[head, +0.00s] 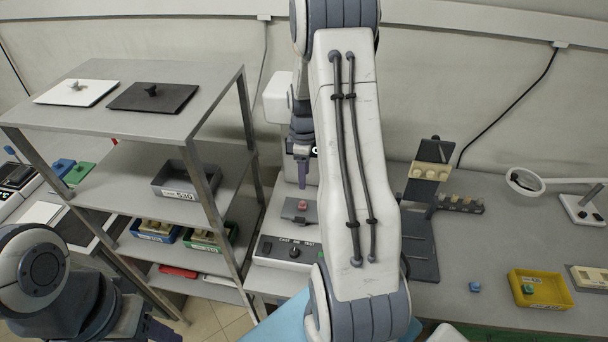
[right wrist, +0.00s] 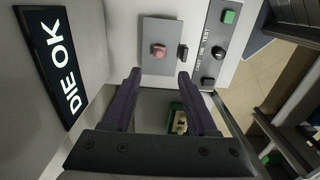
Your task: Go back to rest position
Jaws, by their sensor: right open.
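My right arm comes down through the middle of the head view and hides part of the bench. My right gripper (head: 304,172) is in front of the white test machine (head: 283,255), above its grey plate. In the right wrist view its two dark fingers (right wrist: 165,98) stand apart with nothing between them. A reddish piece (head: 302,205) sits on the plate, beyond the fingertips; it also shows in the right wrist view (right wrist: 158,51). My left arm is at the lower left, and only a dark part of its gripper (head: 160,331) shows at the bottom edge.
A grey metal rack (head: 205,75) with trays and bins stands to the left. A dark stand with tan blocks (head: 430,172), a yellow tray (head: 540,290), a small blue block (head: 475,287) and a magnifier lamp (head: 525,181) are on the bench to the right.

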